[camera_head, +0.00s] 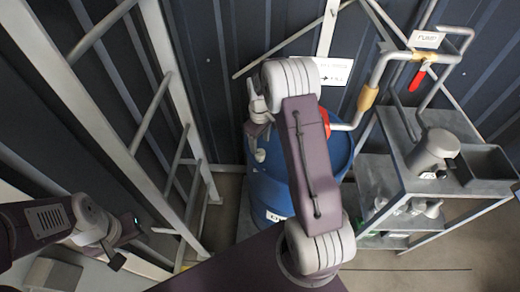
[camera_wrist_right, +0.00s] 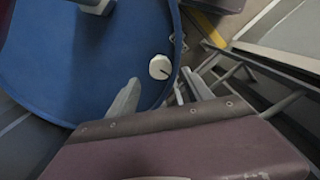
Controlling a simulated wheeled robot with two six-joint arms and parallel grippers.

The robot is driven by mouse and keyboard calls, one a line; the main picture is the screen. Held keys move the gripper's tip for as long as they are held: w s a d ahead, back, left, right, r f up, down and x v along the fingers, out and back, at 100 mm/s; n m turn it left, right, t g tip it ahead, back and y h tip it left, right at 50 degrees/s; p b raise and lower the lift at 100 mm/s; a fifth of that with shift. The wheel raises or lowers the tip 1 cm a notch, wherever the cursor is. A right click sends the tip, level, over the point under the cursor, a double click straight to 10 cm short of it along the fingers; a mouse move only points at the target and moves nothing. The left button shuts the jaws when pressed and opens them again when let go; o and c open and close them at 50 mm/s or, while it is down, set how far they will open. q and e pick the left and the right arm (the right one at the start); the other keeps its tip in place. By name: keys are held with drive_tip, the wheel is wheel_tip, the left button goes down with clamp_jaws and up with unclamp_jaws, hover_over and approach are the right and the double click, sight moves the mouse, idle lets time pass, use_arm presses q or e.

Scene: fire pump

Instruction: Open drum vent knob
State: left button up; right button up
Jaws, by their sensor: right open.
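The drum vent knob is a small white round cap with a dark mark (camera_wrist_right: 160,67), near the rim of the blue drum's top (camera_wrist_right: 70,65). In the head view the blue drum (camera_head: 340,160) stands in the middle, partly hidden by my right arm, and the white knob (camera_head: 260,155) shows just below my right gripper (camera_head: 257,132). In the right wrist view my right gripper (camera_wrist_right: 160,96) is open and empty; the knob appears beyond the gap between its fingers, apart from them. My left gripper (camera_head: 124,242) is at the lower left, far from the drum, its fingers apart and empty.
A grey metal frame with rungs (camera_head: 165,90) stands left of the drum. A grey shelf cart (camera_head: 400,190) with containers stands on the right. Above it are a pipe and a red-handled valve (camera_head: 418,80). A red part (camera_head: 325,122) sits by the drum top, behind my right arm.

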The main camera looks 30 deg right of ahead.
sight(260, 153)
drive_tip(key=shift+r, duration=2)
